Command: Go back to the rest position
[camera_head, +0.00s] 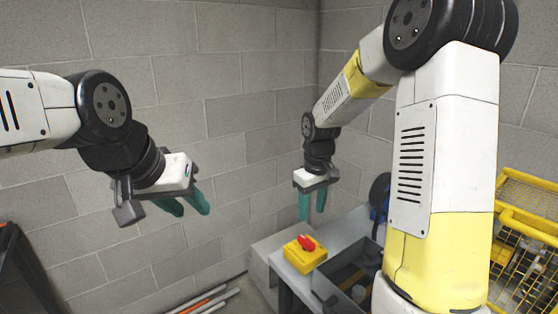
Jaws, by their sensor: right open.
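My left gripper (193,211) hangs in the air at the left, in front of the grey block wall. Its two teal fingers point down and to the right, with a gap between them and nothing in it. My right gripper (311,216) is near the middle of the picture, pointing down. Its teal fingers are apart and empty, above a yellow box with a red knob (305,252). Neither gripper touches anything that I can see.
The yellow box sits on a grey bench (290,275), beside a dark grey open bin (345,272). A yellow wire basket (525,225) is at the right. Pipes or rods (205,300) lie low at the bottom. A dark orange-edged object (20,265) stands bottom left.

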